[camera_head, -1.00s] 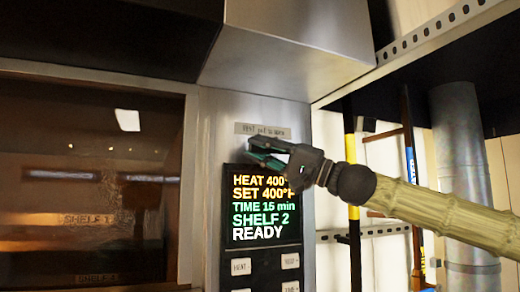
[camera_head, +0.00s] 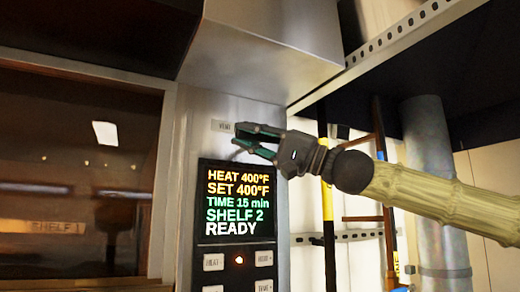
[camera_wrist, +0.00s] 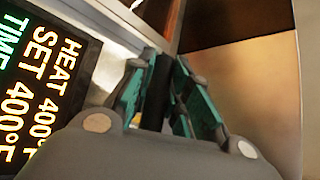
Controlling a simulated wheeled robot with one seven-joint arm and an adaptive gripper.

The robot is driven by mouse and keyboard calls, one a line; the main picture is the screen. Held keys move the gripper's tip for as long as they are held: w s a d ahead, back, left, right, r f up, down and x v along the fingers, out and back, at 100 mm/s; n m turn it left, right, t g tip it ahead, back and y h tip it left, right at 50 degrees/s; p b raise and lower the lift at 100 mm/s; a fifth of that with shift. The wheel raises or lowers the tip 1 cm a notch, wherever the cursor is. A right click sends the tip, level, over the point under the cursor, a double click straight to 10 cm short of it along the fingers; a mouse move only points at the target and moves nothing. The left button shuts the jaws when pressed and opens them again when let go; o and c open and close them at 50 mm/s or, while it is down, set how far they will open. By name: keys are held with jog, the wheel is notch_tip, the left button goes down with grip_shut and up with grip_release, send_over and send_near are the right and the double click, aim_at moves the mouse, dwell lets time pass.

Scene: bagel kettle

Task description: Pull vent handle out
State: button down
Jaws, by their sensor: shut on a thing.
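My gripper (camera_head: 245,141) is at the oven's control panel (camera_head: 187,215), just above the lit display (camera_head: 238,203), with its teal-padded fingers pointing left. In the wrist view, the fingers (camera_wrist: 157,95) are closed around a dark upright bar, the vent handle (camera_wrist: 157,92). In the head view the handle is hidden by the fingers. The small vent label plate (camera_head: 223,126) is just beyond the fingertips and its right part is covered. How far the handle stands out from the panel cannot be told.
The oven's glass door (camera_head: 75,190) is left of the panel. A steel hood (camera_head: 262,60) overhangs above. Panel buttons (camera_head: 213,262) are below the display. A metal rack rail (camera_head: 400,35) and a grey pipe (camera_head: 432,170) are to the right.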

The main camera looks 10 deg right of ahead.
jog(key=shift+s+f, duration=0.1)
dwell(0.3)
jog(key=c, duration=1.5)
grip_release()
jog(key=shift+o, duration=0.9)
jog(key=shift+s+d, duration=0.15)
jog(key=shift+s, duration=0.1)
jog(key=shift+w, duration=0.15)
jog(key=v, duration=1.2)
